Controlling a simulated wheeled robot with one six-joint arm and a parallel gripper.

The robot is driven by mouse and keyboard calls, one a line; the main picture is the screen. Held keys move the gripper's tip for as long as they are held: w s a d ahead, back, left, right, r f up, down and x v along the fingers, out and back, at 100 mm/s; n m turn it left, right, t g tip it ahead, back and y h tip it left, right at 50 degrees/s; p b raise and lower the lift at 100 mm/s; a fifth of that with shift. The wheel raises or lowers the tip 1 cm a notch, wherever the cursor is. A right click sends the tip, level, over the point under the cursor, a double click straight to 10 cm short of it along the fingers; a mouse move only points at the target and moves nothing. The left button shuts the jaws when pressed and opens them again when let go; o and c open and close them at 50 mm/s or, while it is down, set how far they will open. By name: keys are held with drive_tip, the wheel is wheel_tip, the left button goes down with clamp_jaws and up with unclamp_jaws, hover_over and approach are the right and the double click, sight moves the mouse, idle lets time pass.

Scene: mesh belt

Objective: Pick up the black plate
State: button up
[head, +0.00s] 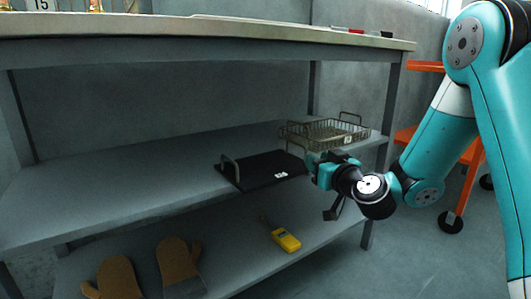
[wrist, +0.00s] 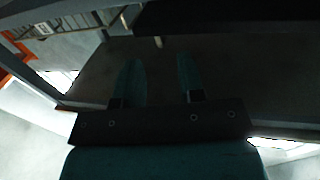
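The black plate (head: 255,172) lies flat on the middle shelf in the head view. It has a metal handle at its left end and a small white label near its front edge. My gripper (head: 316,168) is just right of the plate's right end, at about shelf height, apart from it as far as I can tell. In the wrist view my gripper (wrist: 158,75) shows two fingers spread apart with nothing between them. A dark slab runs along the top of that view, beyond the fingertips; it is too dim to name surely.
A wire basket (head: 330,134) stands on the shelf behind my gripper. The workbench top (head: 200,30) overhangs the middle shelf (head: 110,185). A yellow device (head: 286,240) and brown gloves (head: 178,262) lie on the lower shelf. An orange cart (head: 462,185) stands at right. The shelf left of the plate is clear.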

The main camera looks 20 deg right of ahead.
sight(306, 151)
drive_tip(key=w+p, duration=0.2)
drive_tip(key=p, duration=0.1)
drive_tip(key=w+r+p, duration=0.1)
drive_tip(key=w+p, duration=0.1)
drive_tip(key=p, duration=0.1)
drive_tip(key=shift+w+a, duration=0.2)
drive_tip(key=shift+w, duration=0.2)
drive_tip(key=shift+w+f+p, duration=0.15)
drive_tip(key=shift+w+p, duration=0.55)
drive_tip(key=shift+p, duration=0.1)
drive_tip(key=shift+w+f, duration=0.25)
clamp_jaws()
drive_tip(key=shift+r, duration=0.1)
